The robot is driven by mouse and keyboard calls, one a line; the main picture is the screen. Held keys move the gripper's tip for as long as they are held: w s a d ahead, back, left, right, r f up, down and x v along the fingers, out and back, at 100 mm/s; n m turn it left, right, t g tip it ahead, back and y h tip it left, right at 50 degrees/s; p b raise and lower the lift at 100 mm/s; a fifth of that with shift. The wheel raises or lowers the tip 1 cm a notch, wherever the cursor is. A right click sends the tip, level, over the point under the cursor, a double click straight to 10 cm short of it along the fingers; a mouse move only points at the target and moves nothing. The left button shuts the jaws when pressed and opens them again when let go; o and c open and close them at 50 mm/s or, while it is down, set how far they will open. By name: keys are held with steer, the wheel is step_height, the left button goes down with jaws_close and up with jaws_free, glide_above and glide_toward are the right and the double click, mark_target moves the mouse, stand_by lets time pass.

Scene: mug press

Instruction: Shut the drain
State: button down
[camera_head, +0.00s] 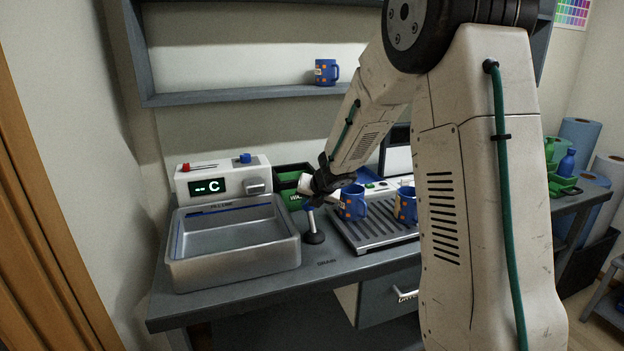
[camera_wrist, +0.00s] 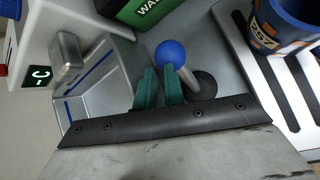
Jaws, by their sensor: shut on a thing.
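The drain lever has a round dark base (camera_head: 314,238) and a pale stem standing nearly upright on the counter, behind the word DRAIN. Its blue knob (camera_wrist: 171,53) shows in the wrist view, at the tips of my green fingers. My gripper (camera_head: 310,201) is at the top of the lever, to the right of the metal sink basin (camera_head: 235,262). In the wrist view my gripper (camera_wrist: 163,75) has its fingers close together, shut on the drain lever. The exact contact is partly hidden.
A control box (camera_head: 222,180) with a lit display stands behind the basin. A blue mug (camera_head: 354,203) and another patterned mug (camera_head: 405,205) stand on the slatted tray (camera_head: 375,238) to the right, near my gripper. A green waste bin (camera_wrist: 143,10) is behind the lever.

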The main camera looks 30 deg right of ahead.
step_height(320, 180, up, 9)
steer(key=w, duration=0.1)
steer(key=shift+w, duration=0.3)
stand_by(0.4)
steer(key=shift+r, duration=0.1)
